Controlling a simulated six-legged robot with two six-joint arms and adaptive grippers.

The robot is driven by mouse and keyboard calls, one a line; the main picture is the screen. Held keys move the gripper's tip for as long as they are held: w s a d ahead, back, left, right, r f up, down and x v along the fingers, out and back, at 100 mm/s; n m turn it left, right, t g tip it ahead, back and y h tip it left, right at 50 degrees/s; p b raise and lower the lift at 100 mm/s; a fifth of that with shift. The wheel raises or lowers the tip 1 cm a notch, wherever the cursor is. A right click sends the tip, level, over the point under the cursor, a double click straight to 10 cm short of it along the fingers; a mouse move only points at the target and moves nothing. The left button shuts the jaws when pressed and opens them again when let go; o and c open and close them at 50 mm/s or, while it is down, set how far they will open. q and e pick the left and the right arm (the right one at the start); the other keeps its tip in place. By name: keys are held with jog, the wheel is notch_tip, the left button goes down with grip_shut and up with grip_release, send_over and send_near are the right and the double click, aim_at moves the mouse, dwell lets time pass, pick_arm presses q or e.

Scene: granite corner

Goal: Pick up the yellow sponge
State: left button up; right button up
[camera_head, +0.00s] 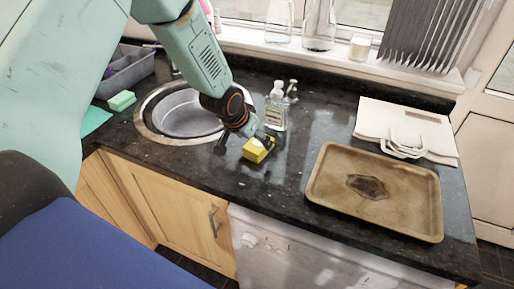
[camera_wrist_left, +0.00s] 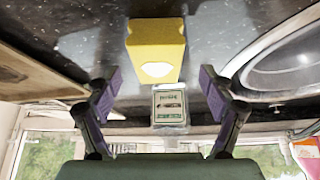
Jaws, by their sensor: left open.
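The yellow sponge (camera_head: 257,150) lies on the dark granite counter, to the right of the round sink. In the left wrist view the sponge (camera_wrist_left: 156,48) shows as a yellow block with a pale oval patch, ahead of the fingers and roughly centred between them. My left gripper (camera_head: 246,139) is right at the sponge in the head view, and its fingers partly cover the view there. In the wrist view the left gripper (camera_wrist_left: 160,95) has its two purple-padded fingers wide apart, with nothing between them. I cannot tell whether a finger touches the sponge. My right gripper is not in view.
A round metal sink (camera_head: 178,116) is left of the sponge. A clear labelled bottle (camera_head: 276,110) stands close behind it. A brown tray (camera_head: 330,195) and a white bag (camera_head: 385,125) lie to the right. A green sponge (camera_head: 122,100) lies left. The counter's front edge is near.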

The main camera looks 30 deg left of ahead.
aim_at(258, 143)
pick_arm(q)
jog(key=x, duration=0.1)
jog(key=p+x, duration=0.1)
jog(key=x, duration=0.1)
jog(key=shift+w+d, duration=0.2)
jog(key=shift+d, duration=0.15)
jog(key=shift+f, duration=0.15)
jog(key=shift+w+a+f, duration=0.1)
jog(key=shift+a+f, duration=0.1)
jog(key=shift+a, duration=0.1)
jog(key=shift+d+r, duration=0.1)
jog(key=shift+d, duration=0.15)
jog(key=c, duration=0.4)
jog(key=shift+a, duration=0.15)
jog(key=c, duration=0.7)
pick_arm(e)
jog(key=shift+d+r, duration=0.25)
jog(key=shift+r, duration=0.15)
pick_arm(q)
notch_tip(258, 143, up, 9)
jog(key=p, duration=0.4)
jog(key=shift+r+p, duration=0.4)
jog(key=shift+p, duration=0.15)
jog(key=shift+r, duration=0.1)
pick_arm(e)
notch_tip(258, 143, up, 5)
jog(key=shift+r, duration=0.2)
